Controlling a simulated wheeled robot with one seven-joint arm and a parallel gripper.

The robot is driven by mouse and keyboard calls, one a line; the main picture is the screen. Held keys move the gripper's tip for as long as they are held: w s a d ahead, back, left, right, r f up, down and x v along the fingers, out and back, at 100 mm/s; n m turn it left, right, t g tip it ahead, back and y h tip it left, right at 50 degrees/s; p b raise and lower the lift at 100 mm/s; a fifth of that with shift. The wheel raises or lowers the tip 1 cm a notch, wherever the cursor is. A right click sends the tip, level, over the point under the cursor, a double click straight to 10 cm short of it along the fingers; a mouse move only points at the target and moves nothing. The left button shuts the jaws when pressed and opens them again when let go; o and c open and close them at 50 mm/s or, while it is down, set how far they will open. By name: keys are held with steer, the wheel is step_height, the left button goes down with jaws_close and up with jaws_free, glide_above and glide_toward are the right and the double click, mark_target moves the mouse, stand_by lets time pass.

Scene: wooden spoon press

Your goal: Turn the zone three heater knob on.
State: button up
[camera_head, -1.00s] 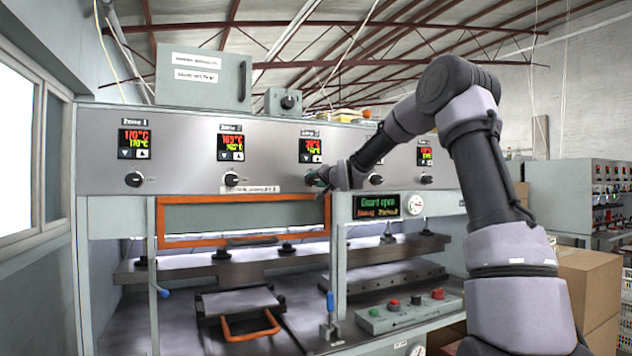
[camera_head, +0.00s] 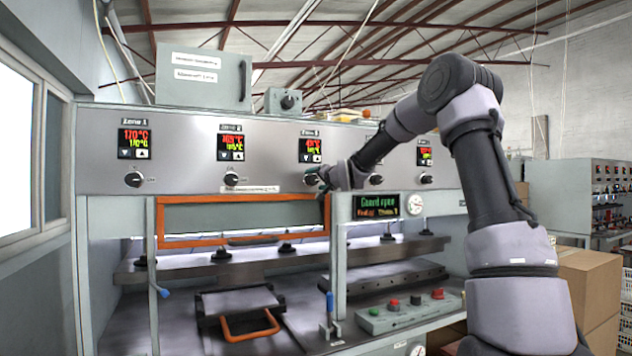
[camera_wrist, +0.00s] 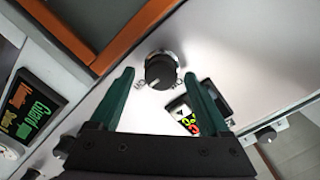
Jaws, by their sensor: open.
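The zone three heater knob (camera_wrist: 160,70) is a round black knob on the pale panel, with a light mark near its lower left edge. The mark points towards the label on that side; the lettering is too small to read surely. My gripper (camera_wrist: 159,74) is open, its green fingers either side of the knob in the wrist view, with gaps to both. I cannot tell how far they stand off the panel. In the head view my gripper (camera_head: 322,181) is beside the knob (camera_head: 310,178), partly covering it. The zone three display (camera_head: 312,149) is lit.
Zone one's knob (camera_head: 134,179) and zone two's knob (camera_head: 231,179) are to the left, and another knob (camera_head: 426,178) is to the right. An orange-framed guard (camera_head: 160,220) is below the panel. A status screen (camera_head: 377,206) reads "Guard open".

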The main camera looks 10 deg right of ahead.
steer(key=v, duration=1)
steer(key=shift+s, duration=0.25)
steer(key=s+f+g, duration=0.3)
steer(key=s, duration=1.1)
steer(key=s+d+f+n+g+h, duration=0.1)
steer(key=s+f+g, duration=0.2)
steer(key=s, duration=1.1)
steer(key=s+d+f+n+g+h, duration=0.1)
steer(key=s+f+g, duration=0.2)
steer(key=s, duration=1.1)
steer(key=shift+d+f+g, duration=0.25)
steer(key=shift+f+g, duration=0.15)
steer(key=shift+f, duration=0.3)
